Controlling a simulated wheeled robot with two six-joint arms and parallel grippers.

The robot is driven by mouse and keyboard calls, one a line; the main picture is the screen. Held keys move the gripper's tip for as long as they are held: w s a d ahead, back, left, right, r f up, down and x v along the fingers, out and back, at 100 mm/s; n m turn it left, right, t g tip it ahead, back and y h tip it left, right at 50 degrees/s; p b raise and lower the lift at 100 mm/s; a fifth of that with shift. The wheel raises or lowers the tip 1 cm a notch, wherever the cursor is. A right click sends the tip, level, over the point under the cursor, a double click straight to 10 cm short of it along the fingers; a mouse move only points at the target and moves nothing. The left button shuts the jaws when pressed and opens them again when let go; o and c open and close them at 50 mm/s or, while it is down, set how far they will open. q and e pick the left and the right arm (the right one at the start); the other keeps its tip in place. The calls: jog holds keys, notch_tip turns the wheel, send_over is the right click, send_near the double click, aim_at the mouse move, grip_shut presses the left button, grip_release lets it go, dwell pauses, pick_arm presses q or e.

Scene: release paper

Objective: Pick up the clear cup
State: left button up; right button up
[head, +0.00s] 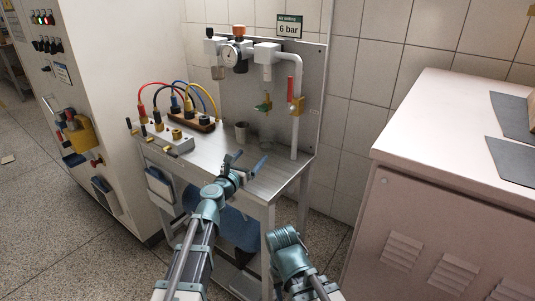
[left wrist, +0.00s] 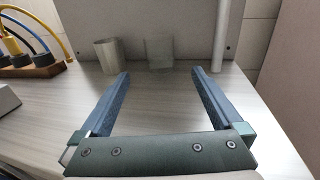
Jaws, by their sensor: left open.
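The clear cup (left wrist: 159,54) stands upright on the table, near the back panel, in the left wrist view. In the head view the clear cup (head: 266,136) is faint and hard to make out against the panel. An opaque grey cup (left wrist: 108,55) stands to its left and also shows in the head view (head: 241,131). My left gripper (head: 248,160) is open and empty, low over the table in front of the cups. In the left wrist view the clear cup lies beyond the gap between the fingertips (left wrist: 160,73), apart from them.
A wooden block with coloured cables (head: 190,122) and a grey box with knobs (head: 166,138) are on the left of the table (head: 215,158). A white vertical pipe (head: 297,110) stands right of the cups. A pink-white cabinet (head: 440,120) is further right.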

aim_at(263, 141)
pick_arm(q)
jog(key=shift+w+a+n, duration=0.15)
jog(key=shift+a+n, duration=0.05)
jog(key=shift+n, duration=0.2)
jog(key=x, duration=0.8)
jog(key=shift+x, duration=2.95)
jog(key=shift+d, duration=0.2)
jog(key=c, duration=1.4)
jog(key=shift+r+p, duration=0.25)
jog(key=shift+p, duration=0.1)
